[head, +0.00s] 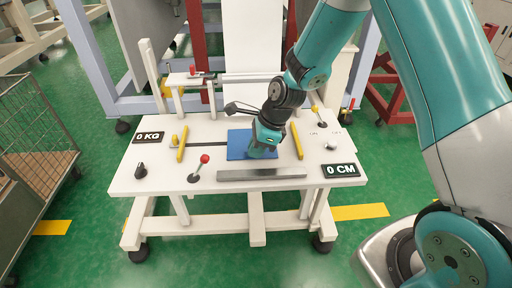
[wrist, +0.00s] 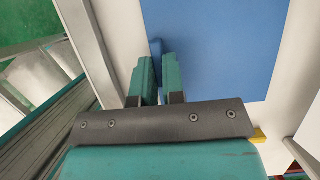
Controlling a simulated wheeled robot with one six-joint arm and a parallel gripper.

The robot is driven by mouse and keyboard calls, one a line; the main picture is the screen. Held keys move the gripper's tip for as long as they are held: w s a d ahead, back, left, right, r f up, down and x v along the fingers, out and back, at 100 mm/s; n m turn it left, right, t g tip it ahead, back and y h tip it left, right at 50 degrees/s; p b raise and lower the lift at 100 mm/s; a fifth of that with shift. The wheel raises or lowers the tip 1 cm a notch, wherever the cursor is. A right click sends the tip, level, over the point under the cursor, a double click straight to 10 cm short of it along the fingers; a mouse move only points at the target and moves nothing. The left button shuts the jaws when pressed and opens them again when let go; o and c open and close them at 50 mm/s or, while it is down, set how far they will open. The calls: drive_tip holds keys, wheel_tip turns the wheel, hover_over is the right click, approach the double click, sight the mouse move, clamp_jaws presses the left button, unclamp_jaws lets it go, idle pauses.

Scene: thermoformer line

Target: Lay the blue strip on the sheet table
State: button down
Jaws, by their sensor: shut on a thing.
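The blue strip (head: 238,146) shows as a flat blue sheet at the middle of the white sheet table (head: 150,172), between the two yellow bars. In the wrist view the strip (wrist: 215,50) fills the upper middle and right. My gripper (head: 260,152) is over the strip's right front part. In the wrist view my gripper (wrist: 158,78) is shut on a small raised blue piece at the strip's left edge. The strip lies flat over the table top; I cannot tell whether it touches it. My gripper hides part of the strip.
Yellow bars stand left (head: 182,143) and right (head: 297,141) of the strip. A grey metal bar (head: 262,174) lies along the table's front. A red-knobbed lever (head: 199,168), a black knob (head: 140,171) and displays reading 0 KG (head: 149,137) and 0 CM (head: 341,170) are on the table.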

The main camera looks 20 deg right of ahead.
drive_tip(key=c, duration=1.2)
unclamp_jaws()
drive_tip(key=v, duration=1.2)
drive_tip(key=s+a+r+n, duration=0.3)
drive_tip(key=s+n, duration=0.4)
drive_tip(key=n, duration=0.2)
drive_tip(key=s+a+r+n+g, duration=0.1)
drive_tip(key=s+a+r+n, duration=0.2)
drive_tip(key=s+n, duration=0.5)
drive_tip(key=s+a+r+n, duration=0.3)
drive_tip(key=s+r+n, duration=0.2)
drive_tip(key=s+n, duration=0.3)
drive_tip(key=shift+s+r+n+p, duration=0.1)
drive_tip(key=shift+n+p, duration=0.1)
drive_tip(key=shift+n, duration=0.75)
drive_tip(key=shift+s+r+n+p, duration=0.1)
drive_tip(key=shift+n+p, duration=0.1)
drive_tip(key=shift+n, duration=0.75)
